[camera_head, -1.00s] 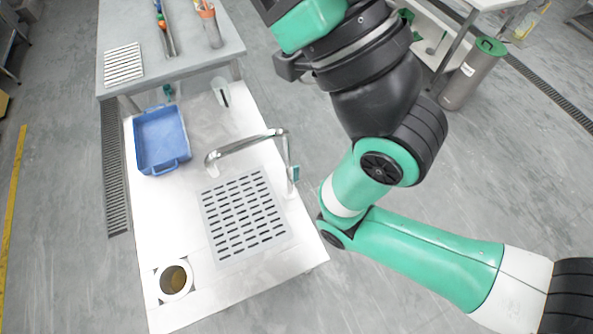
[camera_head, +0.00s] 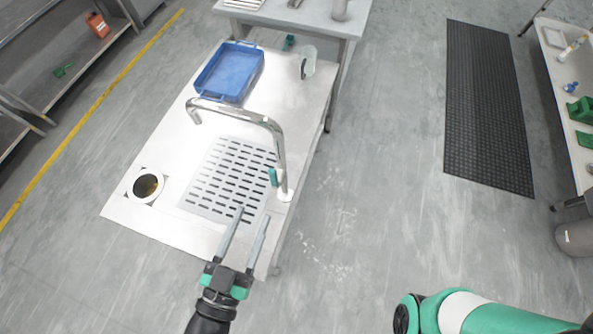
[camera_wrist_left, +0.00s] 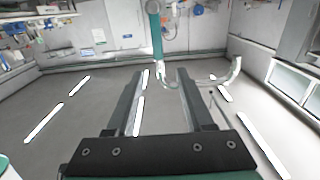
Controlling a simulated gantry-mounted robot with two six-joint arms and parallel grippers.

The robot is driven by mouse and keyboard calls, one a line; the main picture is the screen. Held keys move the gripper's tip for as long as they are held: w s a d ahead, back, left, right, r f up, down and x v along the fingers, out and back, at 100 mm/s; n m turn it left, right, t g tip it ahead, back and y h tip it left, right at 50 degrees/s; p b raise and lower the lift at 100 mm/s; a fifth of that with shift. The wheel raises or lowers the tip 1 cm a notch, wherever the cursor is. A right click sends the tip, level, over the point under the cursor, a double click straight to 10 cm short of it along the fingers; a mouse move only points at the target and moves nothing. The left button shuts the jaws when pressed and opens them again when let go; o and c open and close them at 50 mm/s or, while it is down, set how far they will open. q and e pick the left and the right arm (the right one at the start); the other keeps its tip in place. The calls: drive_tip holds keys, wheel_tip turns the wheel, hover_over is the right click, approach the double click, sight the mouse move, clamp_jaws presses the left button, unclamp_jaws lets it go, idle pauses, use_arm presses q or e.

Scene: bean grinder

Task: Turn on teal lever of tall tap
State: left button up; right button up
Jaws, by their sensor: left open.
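The tall chrome tap (camera_head: 281,150) stands at the right edge of the white sink top, its spout arching left. Its teal lever (camera_head: 273,177) is on the column, low down near the base. My left gripper (camera_head: 253,212) is open and empty, a short way in front of the lever, its fingers pointing toward the tap. My right gripper is out of view.
A slotted drain panel (camera_head: 228,178) lies left of the tap. A round opening (camera_head: 146,186) is at the front left. Open floor lies to the right.

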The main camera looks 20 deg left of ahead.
sight(271, 174)
use_arm(q)
drive_tip(key=w+p, duration=0.3)
drive_tip(key=w, duration=0.7)
drive_tip(key=shift+w+d, duration=0.15)
drive_tip(key=shift+w, duration=0.65)
drive_tip(key=shift+f, duration=0.1)
drive_tip(key=shift+c, duration=0.3)
clamp_jaws()
